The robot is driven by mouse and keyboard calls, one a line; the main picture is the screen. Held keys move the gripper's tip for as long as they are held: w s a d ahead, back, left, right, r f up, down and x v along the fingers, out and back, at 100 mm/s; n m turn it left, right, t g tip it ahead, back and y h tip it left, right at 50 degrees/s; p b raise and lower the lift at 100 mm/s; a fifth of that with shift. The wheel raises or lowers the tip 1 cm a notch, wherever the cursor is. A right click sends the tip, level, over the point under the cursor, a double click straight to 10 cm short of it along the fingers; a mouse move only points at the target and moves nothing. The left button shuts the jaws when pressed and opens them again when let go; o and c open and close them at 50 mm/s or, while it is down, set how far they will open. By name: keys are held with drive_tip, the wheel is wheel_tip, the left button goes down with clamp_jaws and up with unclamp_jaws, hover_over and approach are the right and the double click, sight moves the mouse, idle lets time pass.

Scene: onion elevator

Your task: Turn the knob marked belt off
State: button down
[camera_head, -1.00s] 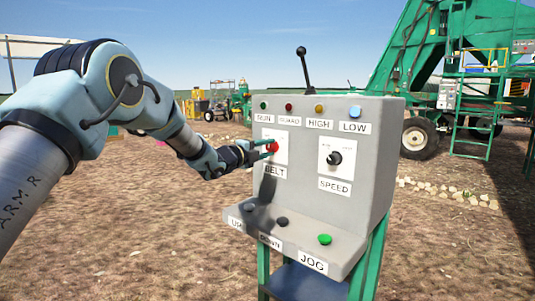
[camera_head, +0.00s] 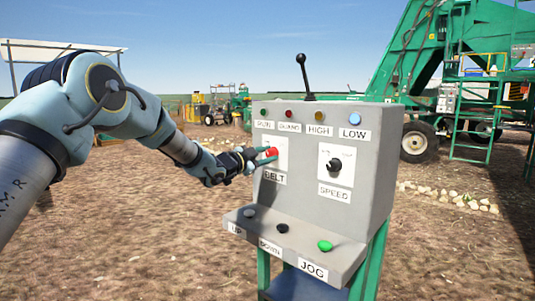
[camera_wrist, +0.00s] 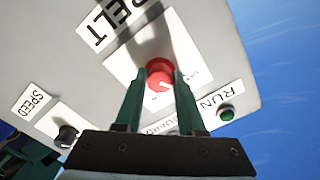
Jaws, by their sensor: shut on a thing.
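The belt knob (camera_head: 271,153) is red and sits on a white plate above the BELT label (camera_head: 273,178) on the grey control panel (camera_head: 300,190). My gripper (camera_head: 266,157) reaches in from the left and is shut on the knob. In the wrist view my gripper (camera_wrist: 160,88) has a finger on each side of it. The small print on the plate is too blurred to read.
A black speed knob (camera_head: 334,165) is to the right. Indicator lamps and a black lever (camera_head: 303,72) are at the top. UP, DOWN and green JOG (camera_head: 325,245) buttons are on the lower ledge. Green machinery (camera_head: 440,60) stands behind on open dirt.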

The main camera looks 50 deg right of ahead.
drive_tip(key=shift+f+n+p, duration=0.1)
drive_tip(key=shift+n+p, duration=0.2)
drive_tip(key=shift+n, duration=0.8)
drive_tip(key=c, duration=0.5)
unclamp_jaws()
drive_tip(key=a+b, duration=0.2)
drive_tip(key=a, duration=0.8)
drive_tip(key=shift+w+a, duration=0.3)
drive_tip(key=shift+a, duration=0.1)
